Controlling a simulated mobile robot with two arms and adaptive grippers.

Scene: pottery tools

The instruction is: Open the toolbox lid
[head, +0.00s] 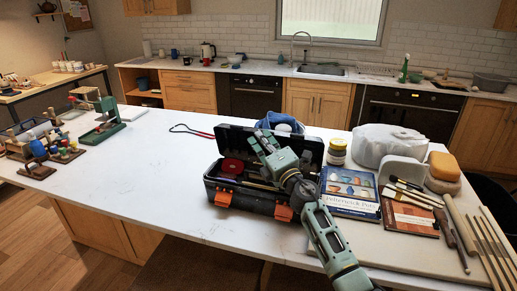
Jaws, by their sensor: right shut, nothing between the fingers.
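The black toolbox (231,189) with orange latches sits on the white worktop, right of the middle. Its lid (232,138) stands raised at the back, so the inside shows, with a red round item (231,168) in it. My right arm reaches in from the lower right across the box. My right gripper (263,139) is shut and empty, in front of the raised lid. The arm hides part of the lid and of the box's right side. I cannot tell whether the gripper touches the lid. My left gripper is out of view.
Books (349,190), a jar (337,150), a wrapped white lump (391,145) and several long tools crowd the worktop on the right. The worktop (130,185) left of the box is clear.

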